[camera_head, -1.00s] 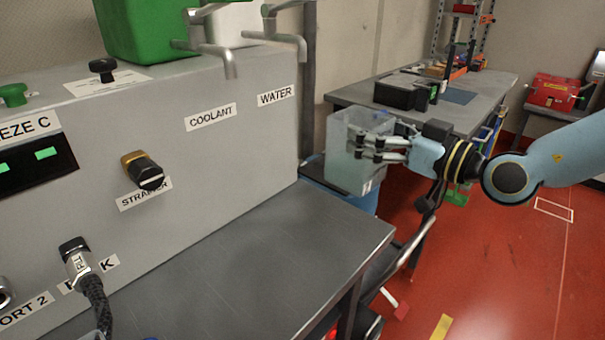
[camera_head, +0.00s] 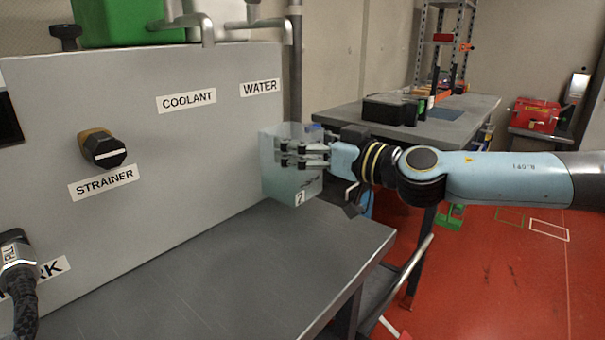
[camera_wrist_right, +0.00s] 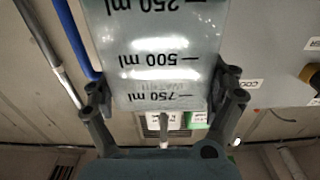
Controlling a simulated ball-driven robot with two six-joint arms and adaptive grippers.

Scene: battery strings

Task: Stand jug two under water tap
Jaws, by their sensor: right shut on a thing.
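Jug two (camera_head: 297,191) is a clear, bluish upright jug with a "2" label near its base. My right gripper (camera_head: 290,155) is shut on it from the right side, and its fingers cover part of the jug. The jug is near the right end of the grey panel, below the WATER label; I cannot tell whether its base touches the bench. In the right wrist view the jug (camera_wrist_right: 155,60) shows millilitre marks between the fingers. The water tap (camera_head: 268,24) is the grey spout above the WATER label, higher than the jug. My left gripper is not in view.
The grey bench top (camera_head: 230,270) is clear in front of the panel. The coolant tap (camera_head: 200,22) is left of the water tap. The strainer knob (camera_head: 103,150) and a hose connector (camera_head: 18,265) stick out from the panel. A table (camera_head: 420,130) with black boxes stands behind right.

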